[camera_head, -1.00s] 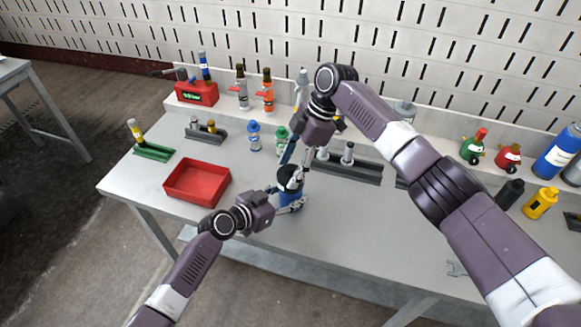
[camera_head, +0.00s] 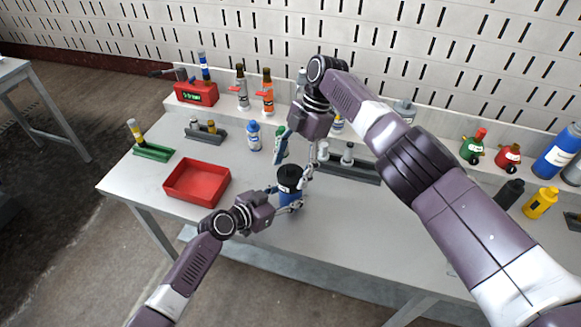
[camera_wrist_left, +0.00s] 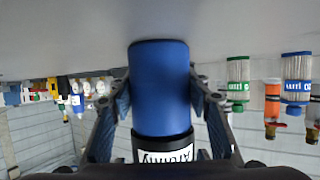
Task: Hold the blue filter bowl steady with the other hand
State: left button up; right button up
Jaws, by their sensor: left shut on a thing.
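The blue filter bowl (camera_head: 290,199) stands upright on the table, right of the red tray, with a black head (camera_head: 289,174) on top. My left gripper (camera_head: 291,203) is shut on it from the near left side. In the left wrist view, which is upside down, the blue bowl (camera_wrist_left: 160,85) sits between the two fingers (camera_wrist_left: 160,98), with the black head and its white label (camera_wrist_left: 165,150) below it. My right gripper (camera_head: 295,162) is open and empty, pointing down just above and behind the black head.
The red tray (camera_head: 197,182) is empty. Behind stand a blue-capped bottle (camera_head: 254,136) and a dark rack (camera_head: 348,168) with grey cylinders; the right gripper partly covers a green filter. At right are a black bottle (camera_head: 509,194) and a yellow bottle (camera_head: 540,203). The table's front middle is clear.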

jog(key=shift+r, duration=0.1)
jog(key=shift+r, duration=1.2)
jog(key=m, duration=0.2)
jog(key=m+t+y, duration=0.1)
jog(key=m, duration=0.1)
jog(key=shift+t, duration=0.3)
jog(key=shift+m+t, duration=0.3)
jog(key=shift+m, duration=0.7)
jog(key=m+t, duration=0.1)
jog(key=m, duration=0.2)
jog(key=shift+m+t, duration=0.6)
jog(key=shift+m, duration=0.9)
